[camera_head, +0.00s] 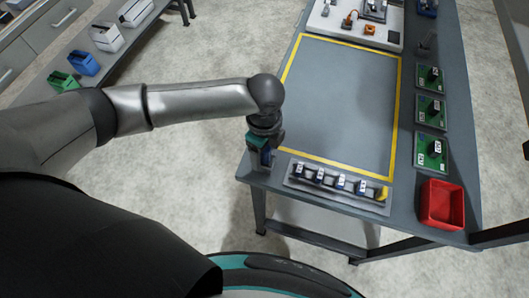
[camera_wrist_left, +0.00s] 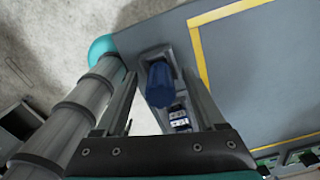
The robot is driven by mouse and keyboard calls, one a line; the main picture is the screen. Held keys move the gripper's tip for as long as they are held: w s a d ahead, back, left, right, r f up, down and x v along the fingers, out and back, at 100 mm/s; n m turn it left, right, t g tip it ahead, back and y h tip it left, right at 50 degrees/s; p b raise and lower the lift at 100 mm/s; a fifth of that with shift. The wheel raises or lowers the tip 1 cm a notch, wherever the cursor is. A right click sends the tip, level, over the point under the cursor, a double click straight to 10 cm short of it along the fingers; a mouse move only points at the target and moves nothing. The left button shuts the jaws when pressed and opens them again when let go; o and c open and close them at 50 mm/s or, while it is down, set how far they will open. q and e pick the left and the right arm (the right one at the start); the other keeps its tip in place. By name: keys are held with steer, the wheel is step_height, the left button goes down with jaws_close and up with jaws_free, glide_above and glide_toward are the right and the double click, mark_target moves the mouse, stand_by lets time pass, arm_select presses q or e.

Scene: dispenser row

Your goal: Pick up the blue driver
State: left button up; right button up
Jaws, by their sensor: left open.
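The blue driver (camera_wrist_left: 160,84) shows in the left wrist view as a dark blue handle standing in a grey holder (camera_wrist_left: 152,54). My left gripper (camera_wrist_left: 160,78) is open, with one finger on each side of the handle as seen from the wrist. I cannot tell whether a finger touches it. In the head view my left gripper (camera_head: 262,152) points down over the table's near left corner, and I cannot clearly make out the driver there. My right gripper is not in view.
A grey rack (camera_head: 335,184) with several small labelled dispensers and a yellow piece (camera_head: 381,193) stands right of the gripper. A red bin (camera_head: 442,204) and green boards (camera_head: 430,110) line the right side. The yellow-bordered area (camera_head: 340,100) is clear.

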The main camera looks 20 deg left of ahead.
arm_select(q)
steer(key=shift+c, duration=0.4)
jaws_close()
